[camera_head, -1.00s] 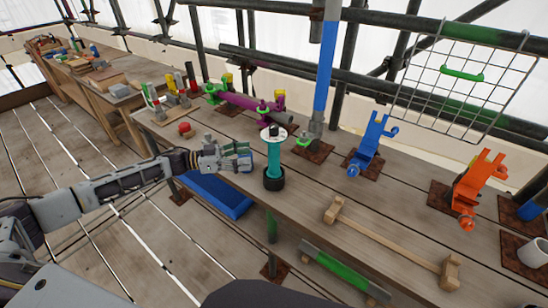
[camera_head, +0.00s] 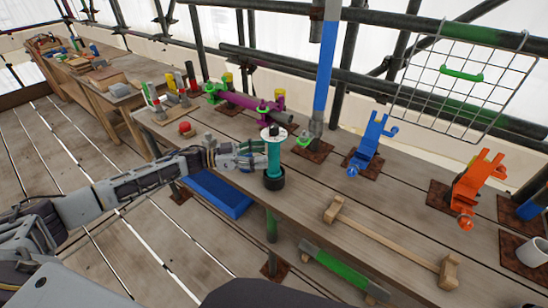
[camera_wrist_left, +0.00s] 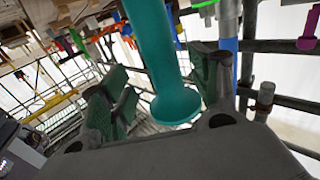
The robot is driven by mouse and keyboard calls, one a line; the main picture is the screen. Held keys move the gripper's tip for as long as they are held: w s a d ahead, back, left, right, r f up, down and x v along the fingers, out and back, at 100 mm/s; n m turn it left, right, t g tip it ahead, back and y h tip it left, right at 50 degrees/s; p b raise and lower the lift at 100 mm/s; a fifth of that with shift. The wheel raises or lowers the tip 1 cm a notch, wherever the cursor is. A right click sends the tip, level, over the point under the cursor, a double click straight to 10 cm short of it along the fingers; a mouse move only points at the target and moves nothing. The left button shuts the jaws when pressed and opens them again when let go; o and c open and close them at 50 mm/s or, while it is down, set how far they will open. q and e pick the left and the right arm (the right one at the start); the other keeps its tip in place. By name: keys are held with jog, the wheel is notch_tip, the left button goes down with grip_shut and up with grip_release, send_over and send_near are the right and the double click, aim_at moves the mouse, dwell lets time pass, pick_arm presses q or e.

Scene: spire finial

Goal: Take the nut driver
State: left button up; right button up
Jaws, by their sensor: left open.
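A teal upright tool (camera_head: 274,158), which I take to be the nut driver, stands on the workbench with a white disc near its top and a black round base (camera_head: 274,182). My left gripper (camera_head: 257,155) reaches it from the left at mid-height. In the left wrist view the teal shaft (camera_wrist_left: 160,50) with its flared end shows between the two open green-padded fingers (camera_wrist_left: 163,85). I cannot tell whether either finger touches it. My right gripper is not in view.
A red button (camera_head: 185,128) is at the left. A blue bin (camera_head: 219,194) sits below the front edge.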

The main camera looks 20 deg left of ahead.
aim_at(274, 151)
pick_arm(q)
jog(key=shift+p+x, duration=0.3)
jog(key=shift+x, duration=2.2)
jog(key=shift+w, duration=0.15)
grip_shut()
jog(key=shift+r, duration=0.15)
